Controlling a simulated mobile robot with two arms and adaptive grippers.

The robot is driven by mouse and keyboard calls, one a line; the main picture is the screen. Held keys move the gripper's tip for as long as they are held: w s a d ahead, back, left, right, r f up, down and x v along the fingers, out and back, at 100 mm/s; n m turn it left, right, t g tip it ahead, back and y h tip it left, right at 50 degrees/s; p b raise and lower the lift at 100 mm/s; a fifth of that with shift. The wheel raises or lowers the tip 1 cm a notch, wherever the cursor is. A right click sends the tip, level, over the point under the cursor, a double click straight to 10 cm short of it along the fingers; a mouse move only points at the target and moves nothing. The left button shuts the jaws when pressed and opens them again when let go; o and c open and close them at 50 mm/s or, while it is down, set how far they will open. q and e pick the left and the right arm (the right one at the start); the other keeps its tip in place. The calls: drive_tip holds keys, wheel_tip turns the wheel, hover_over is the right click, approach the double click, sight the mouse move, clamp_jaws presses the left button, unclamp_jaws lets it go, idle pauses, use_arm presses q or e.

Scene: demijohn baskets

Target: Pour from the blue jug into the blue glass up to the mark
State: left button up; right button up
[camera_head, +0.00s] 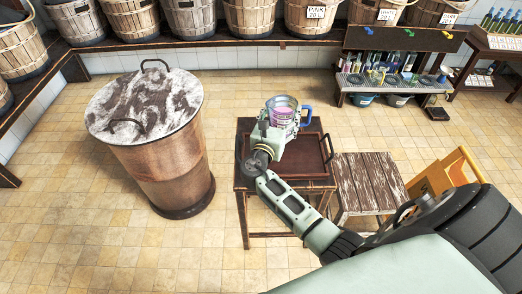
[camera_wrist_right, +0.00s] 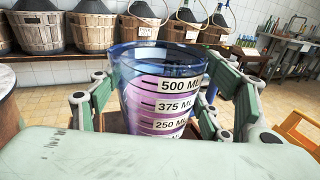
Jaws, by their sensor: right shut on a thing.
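The blue jug (camera_head: 285,106) is see-through, with white measure labels and purple liquid inside. Its blue handle shows on its right side in the head view. My right gripper (camera_head: 273,126) is shut on it, with a finger on each side. In the wrist view the jug (camera_wrist_right: 162,92) stands about upright, with labels 500, 375 and 250 ML facing me; its lower part is hidden by my gripper. I cannot make out a separate blue glass in either view. My left gripper is not in view.
The jug is over a small wooden table with a brown tray (camera_head: 300,178). A slatted stool (camera_head: 370,184) and yellow folding sign (camera_head: 442,176) stand right. A large lidded copper vat (camera_head: 158,150) stands left. Baskets line the back shelf. A rack (camera_head: 385,80) holds bottles.

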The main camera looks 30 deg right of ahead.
sight(282, 114)
drive_tip(key=s+a+r+p, duration=0.1)
drive_tip(key=s+r+p, duration=0.1)
drive_tip(key=p, duration=0.1)
drive_tip(key=shift+s+a+r, duration=0.1)
drive_tip(key=shift+a+r, duration=0.05)
drive_tip(key=shift+a, duration=0.05)
drive_tip(key=shift+s+a+r+p, duration=0.25)
drive_tip(key=shift+s+a+p, duration=0.05)
drive_tip(key=shift+s+p, duration=0.25)
drive_tip(key=shift+s+a+r+p, duration=0.3)
drive_tip(key=shift+s+p, duration=0.1)
drive_tip(key=shift+s, duration=0.1)
drive_tip(key=s+a+r+n+t+y, duration=0.3)
drive_tip(key=s+a+r+n+y, duration=0.2)
drive_tip(key=s+a+y, duration=0.2)
drive_tip(key=s+a+r+n+t+y, duration=0.4)
drive_tip(key=s+a, duration=0.7)
drive_tip(key=a, duration=0.3)
wheel_tip(282, 114, up, 2)
drive_tip(key=n+y, duration=0.1)
drive_tip(key=y, duration=0.2)
drive_tip(key=shift+n+y, duration=0.3)
